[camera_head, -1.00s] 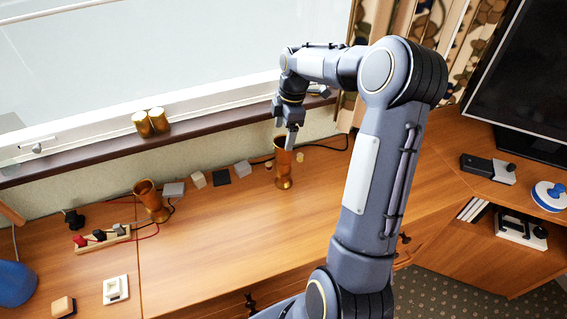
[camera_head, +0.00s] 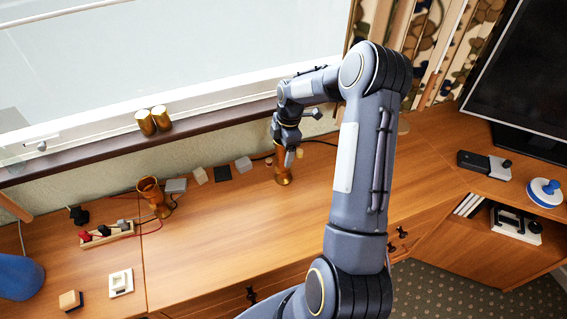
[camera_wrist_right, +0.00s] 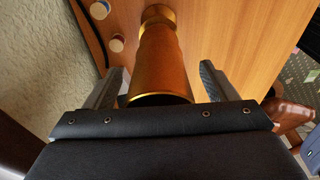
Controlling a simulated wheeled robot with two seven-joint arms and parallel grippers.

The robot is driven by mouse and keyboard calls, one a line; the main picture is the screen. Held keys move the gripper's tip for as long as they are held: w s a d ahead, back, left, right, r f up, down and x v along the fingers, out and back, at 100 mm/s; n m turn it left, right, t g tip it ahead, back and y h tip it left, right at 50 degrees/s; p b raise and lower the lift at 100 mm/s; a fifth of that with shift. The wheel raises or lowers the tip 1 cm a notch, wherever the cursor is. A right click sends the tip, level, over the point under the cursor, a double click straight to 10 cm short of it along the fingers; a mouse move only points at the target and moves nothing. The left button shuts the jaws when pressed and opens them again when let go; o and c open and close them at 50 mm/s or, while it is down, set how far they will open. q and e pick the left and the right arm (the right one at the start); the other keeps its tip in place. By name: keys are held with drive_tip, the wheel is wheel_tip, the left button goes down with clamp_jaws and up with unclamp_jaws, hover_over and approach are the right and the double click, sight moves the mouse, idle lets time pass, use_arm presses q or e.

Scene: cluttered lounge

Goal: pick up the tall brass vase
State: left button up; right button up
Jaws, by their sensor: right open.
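A tall brass vase (camera_head: 282,170) stands upright on the wooden cabinet top below the window sill. My right gripper (camera_head: 288,153) is lowered from above over it and hides its upper part in the head view. In the right wrist view the brass vase (camera_wrist_right: 160,65) lies between the two open fingers of my right gripper (camera_wrist_right: 164,85), with a visible gap on the right side. A second brass vase (camera_head: 153,196), with a flared mouth, stands further left on the same top. My left gripper is not in view.
Two short brass cylinders (camera_head: 153,121) stand on the window sill (camera_head: 90,153). Small blocks (camera_head: 222,173) and dark cables lie behind and between the vases. A block rack (camera_head: 107,234) and a blue object (camera_head: 18,278) are at left. The cabinet top (camera_head: 215,230) in front is clear.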

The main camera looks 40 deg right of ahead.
clamp_jaws()
drive_tip(key=shift+r, duration=0.15)
drive_tip(key=shift+w, duration=0.1)
idle(0.4)
